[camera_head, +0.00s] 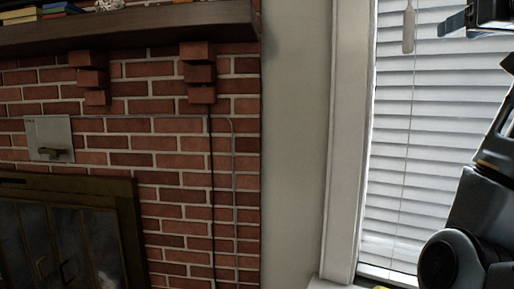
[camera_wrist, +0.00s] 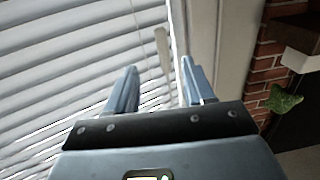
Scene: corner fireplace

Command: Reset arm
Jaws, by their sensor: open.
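My gripper (camera_wrist: 158,78) is in the wrist view, its two grey-blue fingers spread apart with nothing between them. It points toward the white window blinds (camera_wrist: 60,60). In the head view part of my arm shows at the right edge, in front of the same blinds (camera_head: 440,130).
A brick fireplace (camera_head: 180,160) with a dark mantel (camera_head: 130,28) and glass doors (camera_head: 60,245) stands at the left. Several books (camera_head: 40,12) lie on the mantel. A blind wand (camera_head: 408,30) hangs by the window. A green leafy thing (camera_wrist: 285,100) shows in the wrist view.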

